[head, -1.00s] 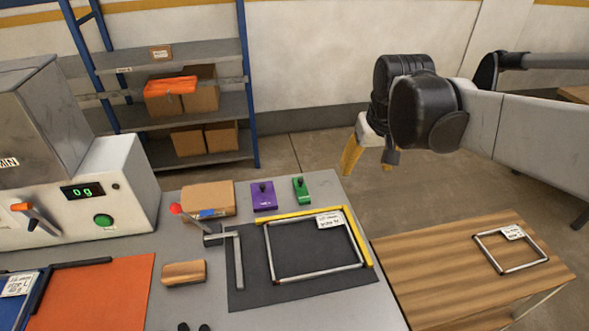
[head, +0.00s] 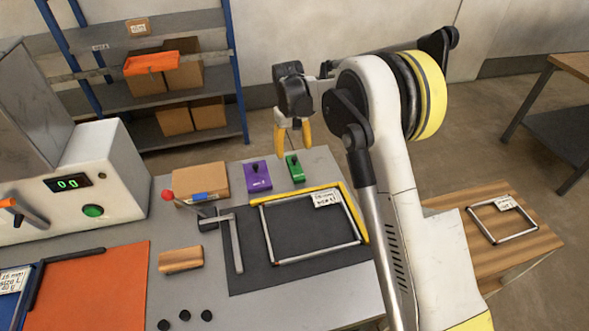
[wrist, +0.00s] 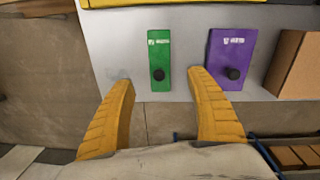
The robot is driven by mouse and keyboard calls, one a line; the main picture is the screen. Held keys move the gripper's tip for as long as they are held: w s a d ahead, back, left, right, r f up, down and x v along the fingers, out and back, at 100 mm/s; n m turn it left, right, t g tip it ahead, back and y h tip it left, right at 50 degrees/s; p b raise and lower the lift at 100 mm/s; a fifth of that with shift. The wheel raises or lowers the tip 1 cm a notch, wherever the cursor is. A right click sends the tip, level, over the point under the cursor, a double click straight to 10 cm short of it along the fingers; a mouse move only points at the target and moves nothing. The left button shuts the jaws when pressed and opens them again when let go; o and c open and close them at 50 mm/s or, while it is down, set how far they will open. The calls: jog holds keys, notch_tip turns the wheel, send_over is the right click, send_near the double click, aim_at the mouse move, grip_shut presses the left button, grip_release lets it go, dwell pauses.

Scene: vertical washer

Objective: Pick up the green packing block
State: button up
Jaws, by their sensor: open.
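The green packing block (head: 295,168) is a small green slab with a dark knob, lying at the back edge of the grey table. It also shows in the wrist view (wrist: 159,62), upper centre. My gripper (head: 293,150) has yellow fingers and is over the table's back edge, just above and behind the green block. In the wrist view my gripper (wrist: 160,75) is open and empty, its fingertips wide apart on either side of the block's line. The block's knob end is level with the fingertips in the picture; the fingers do not appear to touch it.
A purple block (head: 258,176) with a knob lies close beside the green one. A cardboard box (head: 201,183) is further left. A yellow-edged frame area with a metal frame (head: 300,258) lies in front.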

aim_at(294, 158)
jog(key=f, duration=0.2)
jog(key=f+b, duration=0.1)
jog(key=f, duration=0.2)
jog(key=w+f+b, duration=0.1)
jog(key=f, duration=0.1)
jog(key=shift+d+f, duration=0.15)
jog(key=shift+f, duration=0.1)
jog(key=shift+s+r, duration=0.1)
jog(key=shift+s, duration=0.05)
grip_shut()
